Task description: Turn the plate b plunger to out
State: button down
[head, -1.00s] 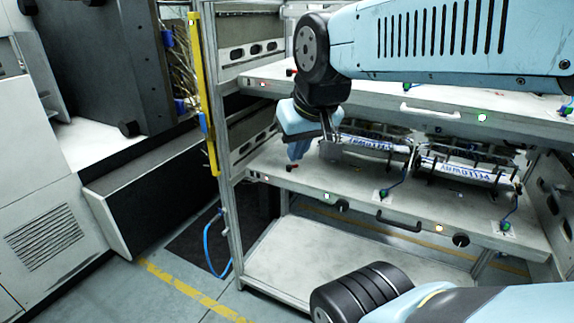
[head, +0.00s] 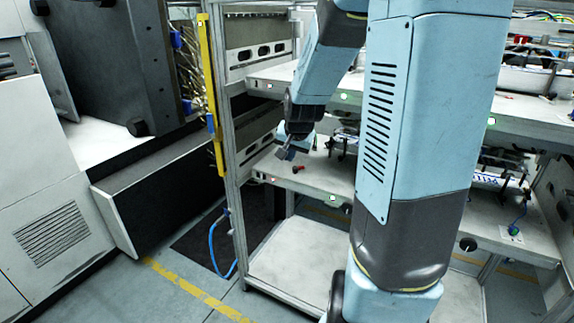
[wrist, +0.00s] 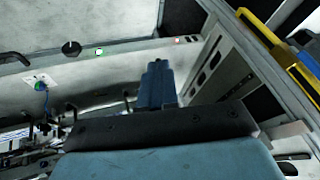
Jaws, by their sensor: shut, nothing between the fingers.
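My gripper (head: 283,153) is at the left end of the middle shelf, close above its surface, with its fingers shut and empty. Its fingers (wrist: 158,80) point along the shelf in the wrist view. A black round knob (wrist: 71,47) sits on the shelf's front edge beside a green light (wrist: 99,51), apart from the fingers. Another black knob (head: 467,243) is further right on that edge. A small red-handled part (head: 297,168) lies on the shelf just right of and below the gripper. No plate lettering is readable, so I cannot tell which part is the plate b plunger.
The middle shelf (head: 262,165) has a red light (head: 272,181) at its front left. The upper shelf (head: 265,78) overhangs it. A yellow rail (head: 211,100) stands left of the rack. My arm hides the middle of the shelf and its magazine parts.

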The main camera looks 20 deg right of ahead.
jog(key=w+d+f+m+t, duration=0.1)
jog(key=w+d+f+m, duration=0.5)
jog(key=f, duration=0.3)
jog(key=m+t, duration=0.2)
jog(key=m, duration=0.3)
send_near(298, 169)
jog(key=f, duration=0.1)
jog(key=d+f, duration=0.1)
jog(key=f, duration=0.1)
jog(key=d+f, duration=0.1)
jog(key=f, duration=0.1)
jog(key=shift+w+f, duration=0.1)
jog(key=shift+f, duration=0.15)
jog(key=w, duration=0.3)
jog(key=shift+d, duration=0.1)
jog(key=shift+w, duration=0.55)
jog(key=shift+d, duration=0.15)
